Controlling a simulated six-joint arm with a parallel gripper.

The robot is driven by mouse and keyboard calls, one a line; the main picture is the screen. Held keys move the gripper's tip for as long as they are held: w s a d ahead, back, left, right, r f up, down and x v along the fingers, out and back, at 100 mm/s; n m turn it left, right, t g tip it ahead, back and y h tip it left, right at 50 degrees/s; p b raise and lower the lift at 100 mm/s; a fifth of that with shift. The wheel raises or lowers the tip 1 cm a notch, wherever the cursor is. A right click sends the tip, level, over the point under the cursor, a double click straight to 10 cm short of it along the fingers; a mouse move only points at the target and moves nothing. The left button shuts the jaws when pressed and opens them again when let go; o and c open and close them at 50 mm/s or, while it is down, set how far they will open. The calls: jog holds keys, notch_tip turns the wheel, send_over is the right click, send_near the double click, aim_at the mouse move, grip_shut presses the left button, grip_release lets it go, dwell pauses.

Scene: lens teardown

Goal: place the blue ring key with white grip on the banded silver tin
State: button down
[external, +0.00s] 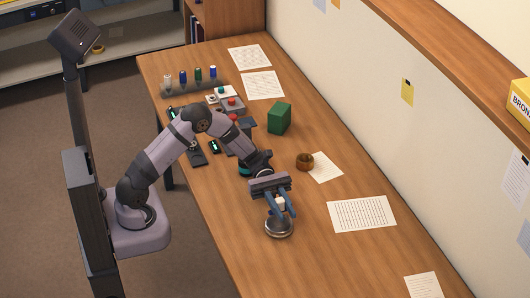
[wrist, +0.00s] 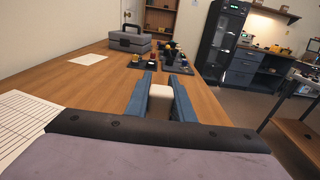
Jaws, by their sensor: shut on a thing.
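My gripper (external: 281,207) has its blue fingers shut on the white grip of the blue ring key (external: 281,202). In the wrist view the fingers of my gripper (wrist: 160,92) press on both sides of the white grip (wrist: 161,98). The key's blue ring is not clearly seen in either view. The banded silver tin (external: 278,229) is on the table just below the fingertips in the external view. I cannot tell whether the key touches the tin. The tin is not seen in the wrist view.
A brown cup-like ring (external: 305,161) and a green block (external: 279,118) stand farther back on the table (external: 255,270). Paper sheets (external: 361,213) lie to the right. A rack of small bottles (external: 192,87) is at the far end. The table front is clear.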

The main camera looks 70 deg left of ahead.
aim_at(281, 201)
jog(key=shift+f, duration=1.85)
jog(key=shift+f, duration=0.2)
jog(key=c, duration=1.5)
grip_release()
jog(key=shift+c, duration=0.2)
jog(key=shift+r, duration=0.25)
jog(key=a+b, duration=0.1)
jog(key=a, duration=0.2)
jog(key=shift+a+f, duration=0.1)
jog(key=shift+a, duration=0.05)
notch_tip(281, 201, up, 7)
jog(key=shift+r, duration=0.15)
